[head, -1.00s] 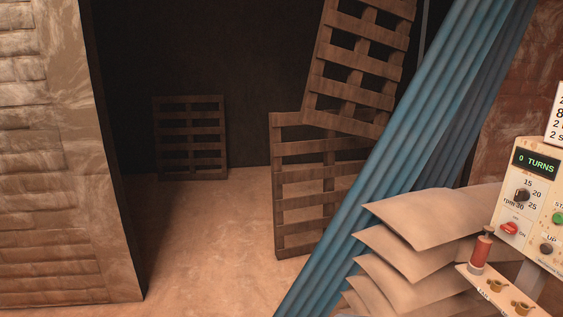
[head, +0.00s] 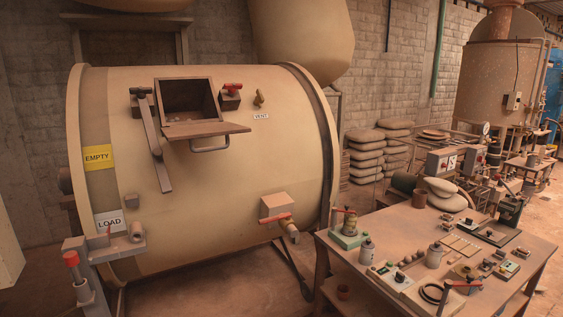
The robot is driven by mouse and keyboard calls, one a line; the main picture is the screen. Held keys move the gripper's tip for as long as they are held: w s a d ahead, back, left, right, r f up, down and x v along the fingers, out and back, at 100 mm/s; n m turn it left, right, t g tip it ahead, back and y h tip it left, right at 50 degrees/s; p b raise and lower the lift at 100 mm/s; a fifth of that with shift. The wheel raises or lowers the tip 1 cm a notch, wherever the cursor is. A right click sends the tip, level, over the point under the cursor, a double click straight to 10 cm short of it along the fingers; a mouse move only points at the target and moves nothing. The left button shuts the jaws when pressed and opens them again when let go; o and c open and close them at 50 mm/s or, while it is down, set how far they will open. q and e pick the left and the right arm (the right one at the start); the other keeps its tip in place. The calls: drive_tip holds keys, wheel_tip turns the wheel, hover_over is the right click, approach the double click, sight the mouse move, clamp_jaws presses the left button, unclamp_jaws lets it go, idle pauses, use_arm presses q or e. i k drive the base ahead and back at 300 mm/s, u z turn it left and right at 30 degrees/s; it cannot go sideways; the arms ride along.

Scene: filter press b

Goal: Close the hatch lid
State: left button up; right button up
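The hatch lid (head: 218,131) is a flat brown panel on the large cream drum (head: 230,205). It stands open, sticking outward from the lower edge of the hatch opening (head: 188,97). A metal loop handle (head: 210,146) hangs under the lid. The opening above it is uncovered and shows a dark inside. A long grey bar (head: 155,150) hangs down at the left of the opening, and a red-handled clamp (head: 231,95) sits at its right. Neither of my grippers shows in this view.
A workbench (head: 355,240) with pots, small boxes and tools stands right of the drum. A post with a red knob (head: 72,260) and grey blocks stands at the drum's lower left. Sacks (head: 367,155) are stacked behind. Some bare floor shows below the drum.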

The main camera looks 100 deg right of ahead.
sight(178, 133)
drive_tip(key=z, duration=3)
drive_tip(key=k, duration=0.4)
drive_tip(key=z, duration=1.15)
drive_tip(key=i, duration=0.95)
drive_tip(key=u, duration=0.2)
